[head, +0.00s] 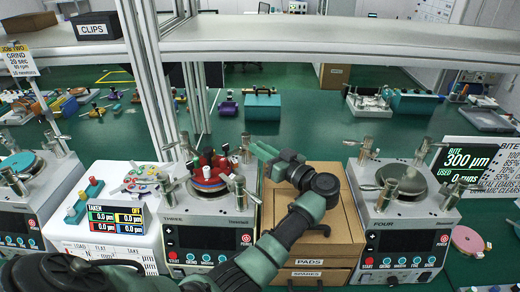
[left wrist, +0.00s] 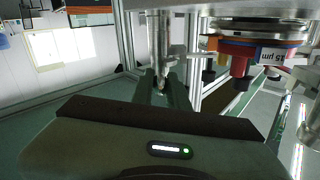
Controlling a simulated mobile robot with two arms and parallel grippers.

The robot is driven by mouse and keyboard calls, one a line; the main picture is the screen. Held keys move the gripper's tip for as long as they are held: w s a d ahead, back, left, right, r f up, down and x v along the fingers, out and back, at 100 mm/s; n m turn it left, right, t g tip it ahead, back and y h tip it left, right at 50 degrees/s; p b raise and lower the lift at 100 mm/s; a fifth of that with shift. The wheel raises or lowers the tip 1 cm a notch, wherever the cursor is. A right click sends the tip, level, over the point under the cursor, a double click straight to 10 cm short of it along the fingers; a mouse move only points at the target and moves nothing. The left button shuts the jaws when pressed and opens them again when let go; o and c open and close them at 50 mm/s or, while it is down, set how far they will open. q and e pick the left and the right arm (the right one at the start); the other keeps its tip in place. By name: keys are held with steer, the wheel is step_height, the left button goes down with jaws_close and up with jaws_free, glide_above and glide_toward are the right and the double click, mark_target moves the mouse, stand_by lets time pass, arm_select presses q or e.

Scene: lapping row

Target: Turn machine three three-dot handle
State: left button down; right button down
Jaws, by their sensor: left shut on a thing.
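Machine three (head: 210,232) stands left of the wooden drawer box, with "THREE" on its front. A red and blue stack (head: 208,178) with dark knobs sits on its top and also shows in the left wrist view (left wrist: 245,55), marked "15 µm". Metal handles stand around the stack. My left gripper (head: 262,150) reaches in from the right and is shut on the back right handle (head: 246,148). In the left wrist view a metal post (left wrist: 158,45) runs down to my fingertips (left wrist: 161,88). I cannot make out dots on the handle. My right gripper is not in view.
Machine four (head: 400,225) stands to the right, the wooden drawer box (head: 335,245) between. A white unit (head: 115,225) with a counter display is on the left. A shelf (head: 340,38) and its uprights (head: 150,80) rise behind. A teal toolbox (head: 263,105) stands farther back.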

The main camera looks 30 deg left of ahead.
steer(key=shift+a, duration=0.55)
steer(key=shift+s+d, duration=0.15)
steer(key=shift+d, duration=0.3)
arm_select(q)
steer(key=shift+a, duration=0.1)
